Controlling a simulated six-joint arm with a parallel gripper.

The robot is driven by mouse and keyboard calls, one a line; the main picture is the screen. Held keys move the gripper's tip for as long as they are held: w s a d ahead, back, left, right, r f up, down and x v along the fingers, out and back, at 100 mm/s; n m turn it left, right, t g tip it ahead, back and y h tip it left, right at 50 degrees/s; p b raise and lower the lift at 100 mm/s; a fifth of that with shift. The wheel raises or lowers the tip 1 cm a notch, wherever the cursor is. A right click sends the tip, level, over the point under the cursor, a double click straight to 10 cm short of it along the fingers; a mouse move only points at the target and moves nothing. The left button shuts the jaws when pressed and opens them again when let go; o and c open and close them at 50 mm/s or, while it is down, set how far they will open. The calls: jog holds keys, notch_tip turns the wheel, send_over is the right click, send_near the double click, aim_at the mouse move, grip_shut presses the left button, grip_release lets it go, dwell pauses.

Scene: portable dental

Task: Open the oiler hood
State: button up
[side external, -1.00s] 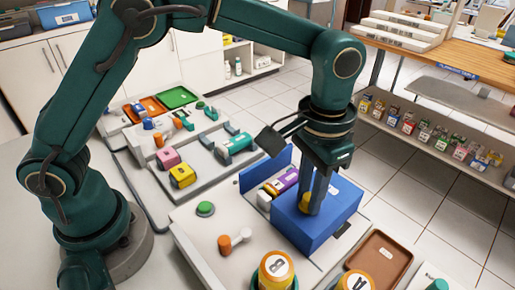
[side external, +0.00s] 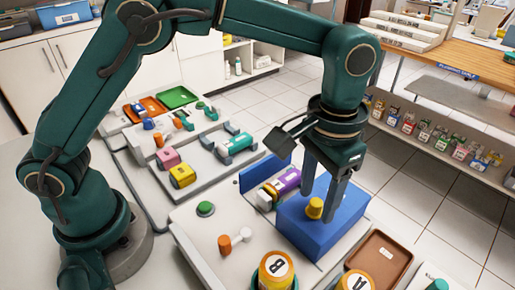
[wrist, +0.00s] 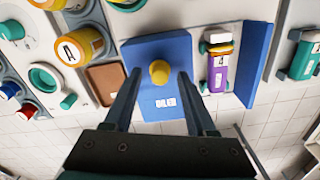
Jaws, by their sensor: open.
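The oiler hood (side external: 325,228) is a blue box with a yellow knob (side external: 315,208) on top. In the wrist view the hood (wrist: 150,100) has a white label reading OILER, and the knob (wrist: 159,72) stands near its middle. A purple bottle (side external: 287,181) lies uncovered beside the hood, in front of an upright blue panel (side external: 264,172). My gripper (side external: 316,205) is open above the hood. In the wrist view its fingertips (wrist: 159,75) show on either side of the knob, with gaps between. No grip on the knob shows.
A brown tray (side external: 378,257) sits to the right of the hood. Orange-topped lettered containers (side external: 276,267) stand at the front. A green button (side external: 205,208) and an orange-and-white piece (side external: 233,241) are to the left. Tiled floor lies beyond the table edge.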

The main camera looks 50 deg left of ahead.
jog(key=shift+r, duration=2.25)
jog(key=s+a+r+n+t, duration=0.3)
jog(key=a+r, duration=0.7)
jog(key=a, duration=0.1)
jog(key=s+a+f+t, duration=0.2)
jog(key=s+a+f, duration=0.4)
jog(key=s, duration=0.3)
jog(key=shift+s+f+t, duration=0.3)
jog(key=shift+f, duration=0.6)
